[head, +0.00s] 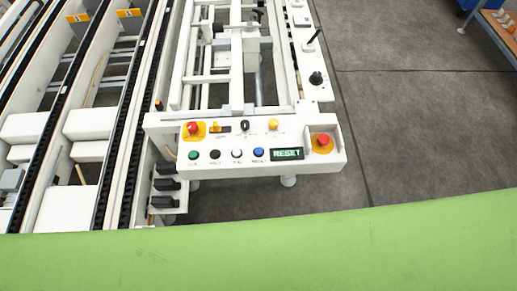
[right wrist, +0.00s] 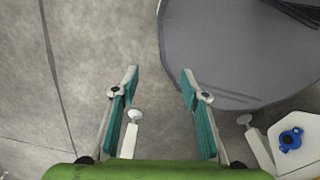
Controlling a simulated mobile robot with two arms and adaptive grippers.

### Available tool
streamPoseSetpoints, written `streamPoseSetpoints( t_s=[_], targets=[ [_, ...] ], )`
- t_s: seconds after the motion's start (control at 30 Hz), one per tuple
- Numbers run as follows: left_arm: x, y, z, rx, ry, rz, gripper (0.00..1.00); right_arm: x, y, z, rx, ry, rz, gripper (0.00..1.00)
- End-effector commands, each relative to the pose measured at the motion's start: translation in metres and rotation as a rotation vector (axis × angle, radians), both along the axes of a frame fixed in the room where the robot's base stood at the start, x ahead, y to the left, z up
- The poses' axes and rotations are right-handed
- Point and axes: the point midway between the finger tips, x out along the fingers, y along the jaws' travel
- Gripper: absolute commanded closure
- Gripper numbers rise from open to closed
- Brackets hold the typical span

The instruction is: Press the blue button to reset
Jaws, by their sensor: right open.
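No gripper shows in the head view. The blue button does not show in the right wrist view.
A red button on a yellow base (head: 322,143) is at the panel's right end, another red one (head: 192,128) at its upper left. A black joystick (head: 316,78) stands behind. Conveyor rails (head: 60,100) run at the left. Open floor (head: 430,130) lies to the right.

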Motion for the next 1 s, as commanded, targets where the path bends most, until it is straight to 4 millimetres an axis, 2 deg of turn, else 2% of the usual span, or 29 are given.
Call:
streamPoseSetpoints(
  t_s=[0.03, 0.17, 1.0],
  targets=[
    [-0.0001, -0.0001, 0.0000, 0.000, 0.000, 0.000, 0.59, -0.0001, -0.0001, 0.0000, 0.000, 0.000, 0.000, 0.67],
    [-0.0002, 0.0000, 0.0000, 0.000, 0.000, 0.000, 0.59, -0.0001, -0.0001, 0.0000, 0.000, 0.000, 0.000, 1.00],
    [-0.0008, 0.0002, -0.0001, 0.000, 0.001, 0.000, 0.59, -0.0002, -0.0002, 0.0000, 0.000, 0.000, 0.000, 1.00]
  ],
)
